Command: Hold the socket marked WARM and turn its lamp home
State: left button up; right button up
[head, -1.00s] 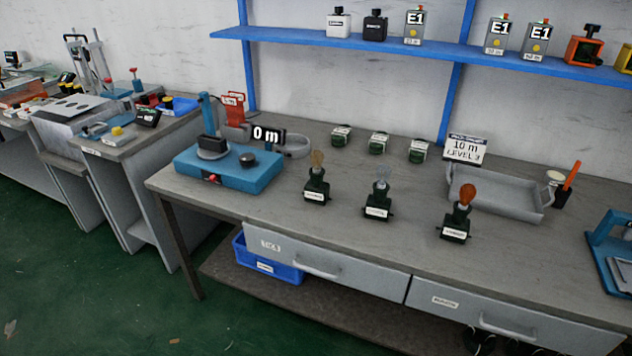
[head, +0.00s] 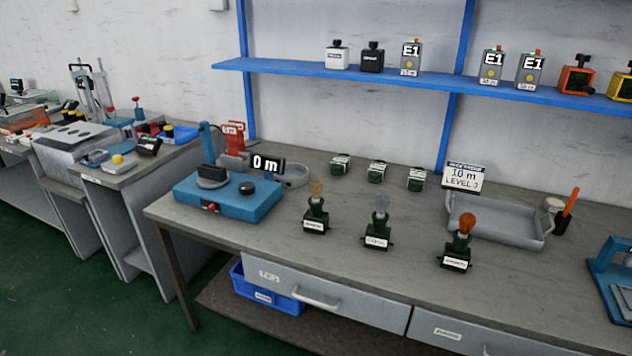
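Three dark green sockets stand upright in a row on the grey bench, each with a lamp on top and a white label in front. The left socket (head: 315,221) carries a tan lamp (head: 316,188). The middle socket (head: 377,238) carries a pale grey-blue lamp (head: 381,204). The right socket (head: 456,255) carries an orange lamp (head: 466,223). The labels are too small to read surely, so I cannot tell which says WARM. I cannot tell how far each lamp is screwed in. Neither of my grippers is in view.
Three small green blocks (head: 377,172) stand behind the sockets. A blue device (head: 229,196) is at left, a grey tray (head: 497,228) with a "10 m LEVEL 3" sign (head: 464,177) at right. A blue shelf (head: 437,88) hangs above. Bench space around the sockets is clear.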

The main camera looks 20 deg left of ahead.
aim_at(315, 220)
jog(key=i+j+z, duration=0.1)
jog(key=j, duration=0.25)
jog(key=i+j, duration=0.15)
jog(key=j, duration=0.25)
jog(key=i+j+z, duration=0.15)
jog(key=j, duration=0.2)
jog(key=j+z, duration=0.1)
jog(key=j, duration=0.3)
